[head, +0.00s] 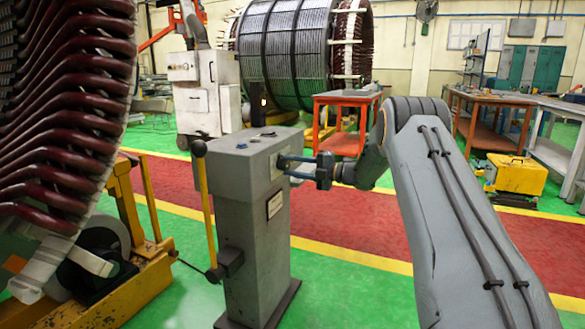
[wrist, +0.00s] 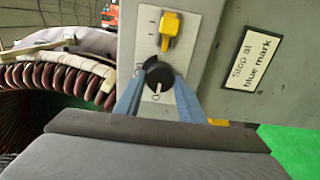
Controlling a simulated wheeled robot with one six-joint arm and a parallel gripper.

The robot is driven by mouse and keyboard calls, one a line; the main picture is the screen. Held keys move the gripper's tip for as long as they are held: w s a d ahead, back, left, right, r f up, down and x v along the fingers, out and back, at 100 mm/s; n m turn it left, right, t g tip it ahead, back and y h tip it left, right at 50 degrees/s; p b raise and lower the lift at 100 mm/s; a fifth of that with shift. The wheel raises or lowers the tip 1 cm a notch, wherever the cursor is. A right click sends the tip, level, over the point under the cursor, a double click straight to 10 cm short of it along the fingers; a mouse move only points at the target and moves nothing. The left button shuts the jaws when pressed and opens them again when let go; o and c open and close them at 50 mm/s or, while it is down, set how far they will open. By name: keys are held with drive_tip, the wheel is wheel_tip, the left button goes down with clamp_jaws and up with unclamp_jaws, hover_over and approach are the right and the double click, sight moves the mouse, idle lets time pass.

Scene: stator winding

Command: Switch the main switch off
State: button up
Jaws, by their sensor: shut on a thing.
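The main switch is a round black knob (wrist: 160,77) on a light plate on the side of the grey control pedestal (head: 262,215). In the wrist view, a white mark on the knob's lower part is near an "O" on the plate. A yellow piece (wrist: 170,30) sits above the knob on the same plate. My gripper (head: 285,166) reaches the pedestal's side from the right. In the wrist view, the blue fingers of my gripper (wrist: 160,84) stand on both sides of the knob and are shut on it. The knob is hidden in the head view.
A label reading "Stop at blue mark" (wrist: 251,60) is beside the switch. A yellow lever (head: 204,205) with a black ball stands on the pedestal's left. The large stator (head: 70,100) is further left. An orange table (head: 345,98) stands behind; green floor is clear in front.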

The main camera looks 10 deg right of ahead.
drive_tip(key=shift+f, duration=0.1)
drive_tip(key=o, duration=1.1)
drive_tip(key=shift+c, duration=0.2)
drive_tip(key=shift+s, duration=0.1)
drive_tip(key=p+v, duration=0.1)
drive_tip(key=v, duration=0.6)
drive_tip(key=shift+s+d, duration=0.2)
drive_tip(key=shift+d, duration=0.15)
